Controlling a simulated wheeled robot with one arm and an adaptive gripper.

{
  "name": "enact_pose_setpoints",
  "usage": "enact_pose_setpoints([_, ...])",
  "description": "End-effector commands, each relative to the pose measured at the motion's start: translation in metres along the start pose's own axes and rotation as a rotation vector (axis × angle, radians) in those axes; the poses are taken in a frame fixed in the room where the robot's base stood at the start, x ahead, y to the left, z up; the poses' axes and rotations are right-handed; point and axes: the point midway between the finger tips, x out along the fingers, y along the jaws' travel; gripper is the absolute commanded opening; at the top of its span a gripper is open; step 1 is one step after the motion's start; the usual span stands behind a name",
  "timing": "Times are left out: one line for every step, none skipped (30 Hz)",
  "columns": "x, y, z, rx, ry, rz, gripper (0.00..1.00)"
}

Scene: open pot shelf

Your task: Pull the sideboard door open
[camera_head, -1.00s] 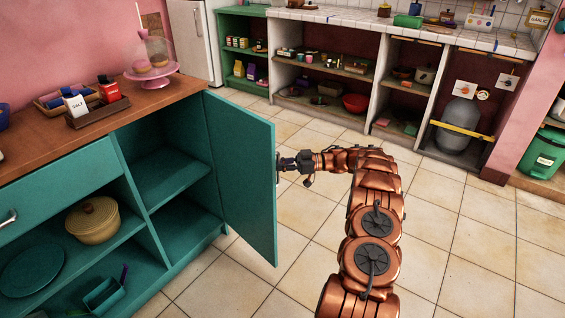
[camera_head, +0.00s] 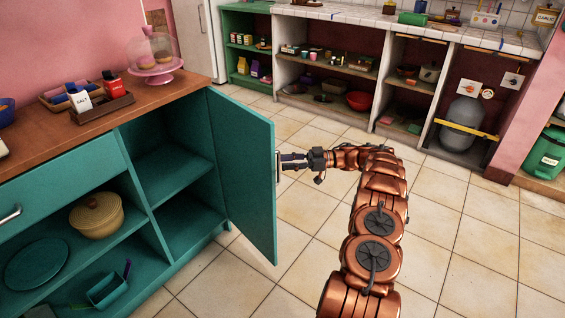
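The teal sideboard (camera_head: 75,172) stands at the left. Its door (camera_head: 243,170) is swung wide open on its right side, and the shelves behind it show. A pale vertical handle (camera_head: 278,167) sits at the door's free edge. My gripper (camera_head: 284,161) is right of that edge, level with the handle. Its two dark fingers are apart and point left at the handle. They look open with nothing held; whether a fingertip still touches the handle is hard to tell.
A yellow lidded pot (camera_head: 96,216), a teal plate (camera_head: 37,264) and a teal container (camera_head: 109,290) sit inside the sideboard. A condiment tray (camera_head: 101,108) and a pink cake stand (camera_head: 156,75) are on top. Tiled floor (camera_head: 310,225) is clear right of the door.

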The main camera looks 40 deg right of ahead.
Motion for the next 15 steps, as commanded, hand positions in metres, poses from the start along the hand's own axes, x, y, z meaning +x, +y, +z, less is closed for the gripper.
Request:
enact_pose_setpoints([-0.004,0.001,0.000,-0.002,0.000,0.000,0.38])
enact_pose_setpoints([-0.007,0.001,0.000,-0.002,0.001,0.001,0.38])
enact_pose_setpoints([-0.012,0.002,0.000,-0.001,0.000,0.004,0.38])
enact_pose_setpoints([-0.015,0.002,0.000,-0.001,-0.001,0.005,0.38])
enact_pose_setpoints([-0.018,0.002,0.000,-0.002,-0.002,0.005,0.38])
enact_pose_setpoints([-0.021,0.002,0.000,-0.003,-0.003,0.005,0.38])
enact_pose_setpoints([-0.024,0.002,0.001,-0.003,-0.003,0.005,0.38])
enact_pose_setpoints([-0.026,0.002,0.001,-0.001,-0.004,0.005,0.38])
enact_pose_setpoints([-0.028,0.002,0.002,0.000,-0.003,0.005,0.38])
enact_pose_setpoints([-0.029,0.002,0.002,0.001,-0.003,0.006,0.38])
enact_pose_setpoints([-0.030,0.002,0.003,0.002,-0.002,0.005,0.38])
enact_pose_setpoints([-0.032,0.002,0.003,0.003,-0.003,0.004,0.38])
enact_pose_setpoints([-0.034,0.002,0.003,0.002,-0.003,0.004,0.38])
enact_pose_setpoints([-0.035,0.003,0.002,0.001,-0.004,0.005,0.38])
enact_pose_setpoints([-0.037,0.003,0.002,0.000,-0.005,0.005,0.38])
